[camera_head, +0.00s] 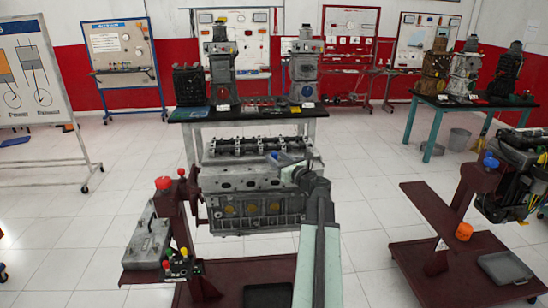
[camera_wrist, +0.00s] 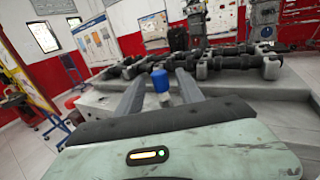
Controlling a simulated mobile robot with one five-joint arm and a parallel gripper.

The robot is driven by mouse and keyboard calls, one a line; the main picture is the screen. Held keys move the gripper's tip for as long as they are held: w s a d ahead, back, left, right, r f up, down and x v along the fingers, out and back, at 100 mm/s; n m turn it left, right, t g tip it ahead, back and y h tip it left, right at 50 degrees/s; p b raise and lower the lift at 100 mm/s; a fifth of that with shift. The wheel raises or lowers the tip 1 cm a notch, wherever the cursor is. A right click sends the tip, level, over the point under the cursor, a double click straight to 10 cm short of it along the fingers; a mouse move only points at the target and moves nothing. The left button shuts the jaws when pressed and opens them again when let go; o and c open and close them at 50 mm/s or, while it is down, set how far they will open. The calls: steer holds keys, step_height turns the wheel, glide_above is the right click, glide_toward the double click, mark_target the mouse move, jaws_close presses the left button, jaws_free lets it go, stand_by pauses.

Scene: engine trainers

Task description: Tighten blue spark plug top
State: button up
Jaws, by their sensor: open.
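The blue spark plug top (camera_wrist: 160,82) stands upright at the engine's edge in the wrist view. My gripper (camera_wrist: 160,92) is open, with one finger to each side of the blue top. I cannot tell whether either finger touches it. In the head view my arm reaches over the grey engine block (camera_head: 245,180), and my gripper (camera_head: 283,160) is at its right side. A small blue patch, likely the same top (camera_head: 274,155), shows at the gripper there, partly hidden.
A second trainer with another blue knob (camera_head: 490,162) and an orange part (camera_head: 464,231) stands at right. Tiled floor lies clear between them.

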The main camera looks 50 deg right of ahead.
steer(key=x, duration=0.2)
steer(key=shift+w, duration=0.25)
jaws_close()
steer(key=shift+s+a, duration=0.1)
steer(key=shift+a, duration=0.05)
steer(key=shift+m+g+h, duration=0.9)
steer(key=shift+m+h, duration=0.6)
steer(key=shift+h, duration=0.7)
steer(key=m+g+h, duration=0.4)
steer(key=h, duration=0.1)
steer(key=shift+w, duration=0.2)
steer(key=m+g+h, duration=0.1)
steer(key=m+g, duration=0.1)
steer(key=g, duration=0.1)
steer(key=m+g+h, duration=0.2)
steer(key=g, duration=0.1)
steer(key=shift+m+h, duration=0.3)
steer(key=shift+m+g+h, duration=0.4)
steer(key=shift+m+g, duration=0.7)
steer(key=shift+g, duration=0.5)
steer(key=shift+s, duration=0.1)
